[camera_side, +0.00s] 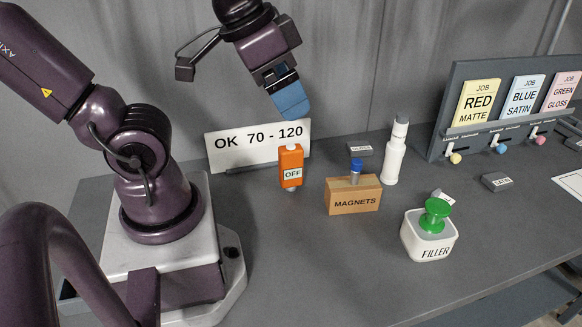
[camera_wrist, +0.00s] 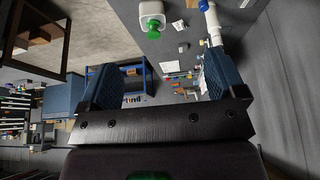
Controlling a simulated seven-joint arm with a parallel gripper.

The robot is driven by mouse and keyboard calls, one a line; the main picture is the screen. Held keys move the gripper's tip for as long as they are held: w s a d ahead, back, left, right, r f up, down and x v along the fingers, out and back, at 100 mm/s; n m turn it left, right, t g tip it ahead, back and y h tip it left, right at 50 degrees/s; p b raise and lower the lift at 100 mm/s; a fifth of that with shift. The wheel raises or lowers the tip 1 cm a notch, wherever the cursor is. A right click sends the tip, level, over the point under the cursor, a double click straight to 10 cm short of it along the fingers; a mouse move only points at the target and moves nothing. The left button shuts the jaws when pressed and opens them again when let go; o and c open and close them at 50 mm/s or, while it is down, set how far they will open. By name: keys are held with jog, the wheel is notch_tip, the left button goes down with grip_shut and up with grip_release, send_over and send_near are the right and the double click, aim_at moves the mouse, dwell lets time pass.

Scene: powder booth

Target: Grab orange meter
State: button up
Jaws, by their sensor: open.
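The meter cannot be made out in the wrist view.
An "OK 70 - 120" sign (camera_side: 258,146) stands just behind the meter. A MAGNETS box (camera_side: 353,201), a white bottle (camera_side: 394,158) and a FILLER tub (camera_side: 428,242) stand to its right. A job-card board (camera_side: 450,140) is at the far right. The front table is clear.

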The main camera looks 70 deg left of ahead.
notch_tip(320, 180, down, 11)
jog(key=w+m+g+y, duration=0.2)
jog(key=m+g, duration=0.1)
jog(key=g, duration=0.4)
jog(key=m+t+y, duration=0.2)
jog(key=m+y, duration=1.3)
jog(key=y, duration=0.1)
send_near(289, 147)
jog(key=a, duration=0.2)
jog(key=a+f, duration=0.1)
jog(key=a, duration=0.1)
jog(key=a+f, duration=0.1)
jog(key=shift+w+a, duration=0.15)
jog(key=shift+a, duration=0.25)
jog(key=shift+w+a+r, duration=0.1)
jog(key=shift+a, duration=1.5)
jog(key=shift+a+r, duration=0.1)
jog(key=shift+a, duration=1.5)
